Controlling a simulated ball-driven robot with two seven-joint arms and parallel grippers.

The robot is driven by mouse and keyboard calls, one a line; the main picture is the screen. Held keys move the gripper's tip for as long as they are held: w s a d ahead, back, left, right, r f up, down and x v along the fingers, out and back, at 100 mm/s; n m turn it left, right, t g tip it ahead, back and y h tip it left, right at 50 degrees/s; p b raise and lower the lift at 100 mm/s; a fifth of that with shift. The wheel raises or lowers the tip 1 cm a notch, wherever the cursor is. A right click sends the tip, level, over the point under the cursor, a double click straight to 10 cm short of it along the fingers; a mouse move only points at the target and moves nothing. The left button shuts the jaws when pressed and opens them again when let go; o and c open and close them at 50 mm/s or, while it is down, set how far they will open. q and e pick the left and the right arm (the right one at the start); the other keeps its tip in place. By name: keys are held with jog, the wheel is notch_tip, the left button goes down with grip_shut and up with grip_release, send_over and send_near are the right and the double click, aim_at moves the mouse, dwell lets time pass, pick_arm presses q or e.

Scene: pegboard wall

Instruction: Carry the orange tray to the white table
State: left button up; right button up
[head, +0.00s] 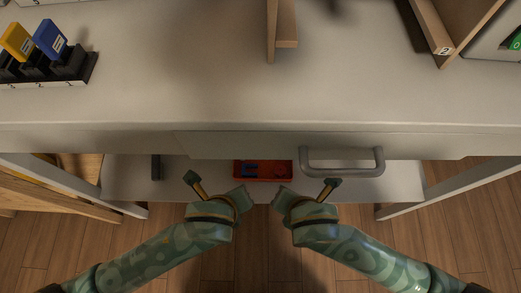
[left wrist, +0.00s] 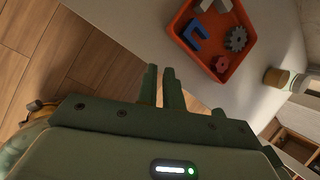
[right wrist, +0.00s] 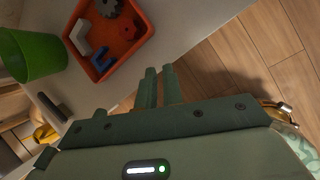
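The orange tray (head: 248,178) sits on a low white surface below the pale worktop's front edge. In the left wrist view the tray (left wrist: 230,77) holds a blue U-shaped piece (left wrist: 194,37), a dark gear (left wrist: 236,39), a small red part and a pale piece. The right wrist view also shows the tray (right wrist: 115,66). My left gripper (head: 243,195) is near the tray's front left corner, and my right gripper (head: 281,194) is near its front right corner. Both look apart from the tray. Their fingers are close together with nothing visible between them.
The pale worktop (head: 200,90) with a grey drawer handle (head: 342,170) overhangs the tray's surface. A black holder with yellow and blue pieces (head: 50,38) stands on it. A green cup (right wrist: 32,55) stands near the tray. Wooden floor (head: 255,250) lies in front.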

aim_at(292, 166)
pick_arm(q)
jog(key=m, duration=0.2)
jog(key=s+m, duration=0.1)
jog(key=a+m, duration=0.1)
jog(key=m, duration=0.1)
jog(key=shift+s+m+g+y, duration=0.2)
jog(key=shift+m+g+y, duration=0.1)
jog(key=shift+y, duration=0.1)
pick_arm(e)
jog(key=n, duration=0.1)
jog(key=s+n, duration=0.1)
jog(key=n, duration=0.3)
jog(key=shift+s+d+g+h, duration=0.25)
jog(key=shift+d+g+h, duration=0.05)
jog(key=shift+d+h, duration=0.1)
